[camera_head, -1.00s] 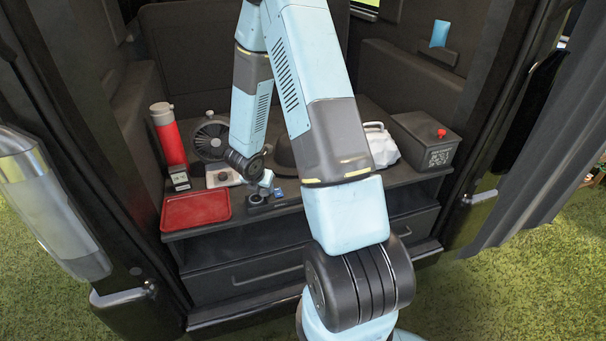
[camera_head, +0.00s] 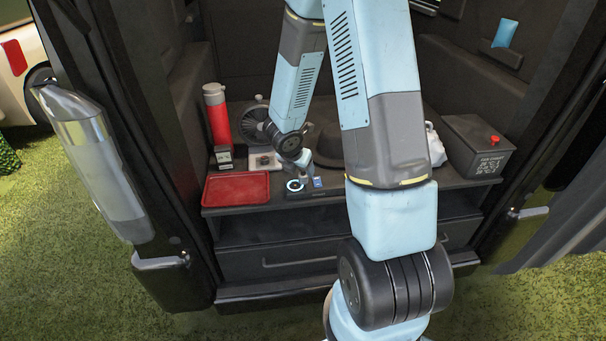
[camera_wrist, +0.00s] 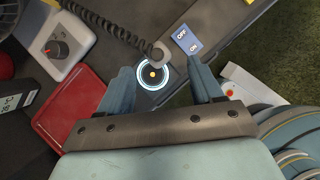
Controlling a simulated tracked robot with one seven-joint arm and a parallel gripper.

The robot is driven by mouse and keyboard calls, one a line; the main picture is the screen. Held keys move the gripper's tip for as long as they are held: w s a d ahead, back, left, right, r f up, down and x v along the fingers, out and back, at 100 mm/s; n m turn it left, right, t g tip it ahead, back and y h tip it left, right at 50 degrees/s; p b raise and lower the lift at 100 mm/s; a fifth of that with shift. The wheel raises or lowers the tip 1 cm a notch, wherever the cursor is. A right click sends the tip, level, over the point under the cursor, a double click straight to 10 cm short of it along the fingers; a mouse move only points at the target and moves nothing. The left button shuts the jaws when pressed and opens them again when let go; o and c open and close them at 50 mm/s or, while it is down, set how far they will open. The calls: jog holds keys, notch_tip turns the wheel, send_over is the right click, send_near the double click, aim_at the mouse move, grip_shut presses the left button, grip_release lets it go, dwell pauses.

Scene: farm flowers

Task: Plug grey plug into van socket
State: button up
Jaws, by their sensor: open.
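The van socket (camera_wrist: 141,84) is a round fitting with a glowing white-blue ring on the dark shelf; its lit ring also shows in the head view (camera_head: 295,185). The grey plug (camera_wrist: 157,52) is at the end of a black coiled cable, at the ring's upper edge in the wrist view. A dark disc with a yellow dot fills the ring; the plug appears seated there, but its depth cannot be told. My gripper (camera_wrist: 156,70) is open, one finger on each side of the ring, holding nothing visible. A blue OFF/ON switch (camera_wrist: 187,41) sits beside the right finger.
A red tray (camera_head: 236,188), a red flask (camera_head: 217,115) and a fan (camera_head: 252,120) stand left on the shelf. A dark battery box (camera_head: 478,146) stands right. Van door frames flank the opening.

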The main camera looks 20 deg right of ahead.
jog(key=shift+v, duration=0.85)
jog(key=s+d+r+m+h, duration=0.15)
jog(key=s+r+m, duration=0.35)
jog(key=r, duration=0.5)
jog(key=s+d+r+m, duration=0.2)
jog(key=r+m, duration=0.5)
jog(key=r, duration=0.3)
jog(key=s+a+r+m+t+y, duration=0.1)
jog(key=s+a+r+m+y, duration=0.1)
jog(key=s+a+r+m, duration=0.2)
jog(key=s+a+r+m+y, duration=0.3)
jog(key=s+r+m, duration=0.6)
jog(key=s, duration=0.5)
jog(key=shift+a+r+m+t+y, duration=0.35)
jog(key=shift+a+m+t, duration=0.05)
jog(key=shift+a+m, duration=0.2)
